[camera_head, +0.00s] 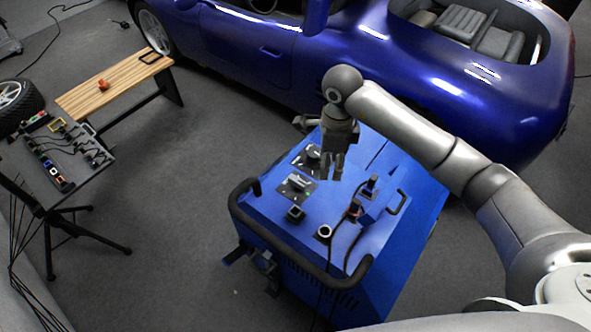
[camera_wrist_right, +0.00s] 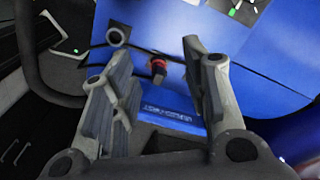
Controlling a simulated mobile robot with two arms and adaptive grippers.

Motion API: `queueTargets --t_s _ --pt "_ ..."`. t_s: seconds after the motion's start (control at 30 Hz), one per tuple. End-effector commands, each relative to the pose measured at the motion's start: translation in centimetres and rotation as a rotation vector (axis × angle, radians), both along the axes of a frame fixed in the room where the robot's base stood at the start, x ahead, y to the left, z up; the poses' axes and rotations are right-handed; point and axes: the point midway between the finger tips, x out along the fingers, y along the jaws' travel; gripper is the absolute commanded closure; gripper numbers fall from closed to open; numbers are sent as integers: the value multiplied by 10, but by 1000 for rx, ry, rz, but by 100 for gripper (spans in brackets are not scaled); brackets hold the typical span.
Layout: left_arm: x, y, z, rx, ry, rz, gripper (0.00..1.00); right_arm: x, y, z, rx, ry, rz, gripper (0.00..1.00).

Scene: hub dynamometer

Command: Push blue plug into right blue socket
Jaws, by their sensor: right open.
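My right gripper (camera_head: 338,172) is open and empty, pointing down above the blue cart's top (camera_head: 268,222). Its two fingers stand apart in the wrist view (camera_wrist_right: 152,62), with no object held between them. On the cart's right half stands a dark upright plug-like piece with a bluish tint (camera_head: 371,184), right of the gripper. A connector with a red ring (camera_head: 353,211) is just below it. A round socket (camera_head: 324,231) and a square dark socket (camera_head: 296,213) are nearer the front. I cannot tell for sure which piece is the blue plug or which socket is blue.
The cart has a dark front rail (camera_head: 300,262), a side handle (camera_head: 398,203) and knobs (camera_head: 298,184) on top. A blue car (camera_head: 260,50) stands behind it.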

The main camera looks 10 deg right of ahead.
Motion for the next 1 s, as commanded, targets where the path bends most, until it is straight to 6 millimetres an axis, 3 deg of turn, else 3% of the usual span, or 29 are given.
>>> queueTargets --t_s 0.6,1.0 --pt "0 0 9 0 0 0 100 -9 73 1 1 1 -479 58" --pt "0 0 8 0 0 0 100 -11 88 -2 0 0 -589 58"
